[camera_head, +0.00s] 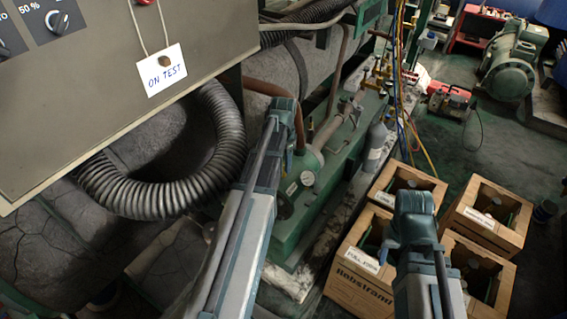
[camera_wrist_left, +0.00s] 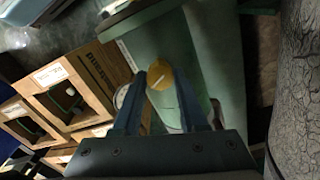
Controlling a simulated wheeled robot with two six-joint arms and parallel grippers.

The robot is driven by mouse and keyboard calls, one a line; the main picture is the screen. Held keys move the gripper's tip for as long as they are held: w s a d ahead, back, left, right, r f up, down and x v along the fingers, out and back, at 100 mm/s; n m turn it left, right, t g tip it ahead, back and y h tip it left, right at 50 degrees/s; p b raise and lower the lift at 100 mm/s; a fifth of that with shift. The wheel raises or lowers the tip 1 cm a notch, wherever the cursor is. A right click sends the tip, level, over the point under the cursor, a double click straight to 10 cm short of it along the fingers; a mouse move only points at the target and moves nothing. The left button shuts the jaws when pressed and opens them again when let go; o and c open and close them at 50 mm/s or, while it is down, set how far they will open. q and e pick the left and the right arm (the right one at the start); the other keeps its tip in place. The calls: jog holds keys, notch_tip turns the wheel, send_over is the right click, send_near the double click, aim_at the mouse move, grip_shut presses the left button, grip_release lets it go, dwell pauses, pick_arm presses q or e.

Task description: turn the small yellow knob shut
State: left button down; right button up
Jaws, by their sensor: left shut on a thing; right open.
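The small round yellow knob (camera_wrist_left: 158,85) shows in the left wrist view with a pale mark across it. The two blue-grey fingers of my left gripper (camera_wrist_left: 166,76) are closed around it, one on each side.
A white-faced gauge (camera_head: 307,178) stands on the green machine close to my left arm. A grey control panel (camera_head: 90,100) with an "ON TEST" tag (camera_head: 165,70) and a ribbed hose (camera_head: 215,170) are at the left. Several wooden crates (camera_head: 490,215) crowd the right floor.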

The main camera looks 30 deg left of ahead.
pick_arm(q)
jog(key=m, duration=0.5)
jog(key=shift+m, duration=0.3)
dwell(0.5)
jog(key=shift+c, duration=2.2)
grip_release()
jog(key=shift+r, duration=0.2)
notch_tip(320, 180, up, 14)
jog(key=p, duration=1.3)
jog(key=shift+f+p, duration=0.25)
jog(key=shift+p, duration=0.15)
